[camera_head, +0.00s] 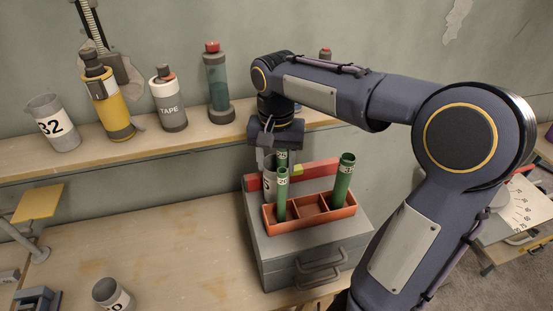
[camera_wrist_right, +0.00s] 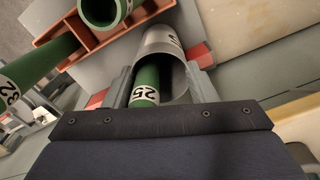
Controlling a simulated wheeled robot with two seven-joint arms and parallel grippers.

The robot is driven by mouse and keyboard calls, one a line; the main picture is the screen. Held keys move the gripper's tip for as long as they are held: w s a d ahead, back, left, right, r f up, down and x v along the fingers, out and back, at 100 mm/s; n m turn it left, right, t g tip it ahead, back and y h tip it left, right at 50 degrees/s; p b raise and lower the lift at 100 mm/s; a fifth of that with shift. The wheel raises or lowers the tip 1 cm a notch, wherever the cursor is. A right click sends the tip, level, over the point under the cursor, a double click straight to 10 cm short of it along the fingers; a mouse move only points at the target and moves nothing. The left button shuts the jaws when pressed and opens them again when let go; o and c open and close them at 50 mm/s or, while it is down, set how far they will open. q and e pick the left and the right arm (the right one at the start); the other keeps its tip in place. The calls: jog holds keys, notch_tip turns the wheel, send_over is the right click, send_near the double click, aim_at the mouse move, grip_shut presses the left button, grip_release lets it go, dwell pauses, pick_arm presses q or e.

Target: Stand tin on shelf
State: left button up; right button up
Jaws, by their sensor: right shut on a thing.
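My right gripper (camera_head: 273,150) points down above the grey box, with its fingers on either side of a grey tin (camera_wrist_right: 162,45). It is shut on the tin, which shows partly behind a tube in the head view (camera_head: 267,182). A green tube marked 25 (camera_wrist_right: 146,88) projects from the tin's mouth, between the fingers; how deep it sits is hidden. The wooden shelf (camera_head: 190,140) runs along the wall at the back. A grey tin marked 32 (camera_head: 53,124) stands on it at the left. Another grey tin (camera_head: 112,295) is on the bench. My left gripper is not in view.
A red divided tray (camera_head: 312,212) on the grey box (camera_head: 268,253) holds upright green tubes. A yellow bottle (camera_head: 106,101), a TAPE bottle (camera_head: 169,106) and a green bottle (camera_head: 217,88) stand on the shelf. Shelf room shows right of the green bottle.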

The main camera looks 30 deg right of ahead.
jog(key=o, duration=1.2)
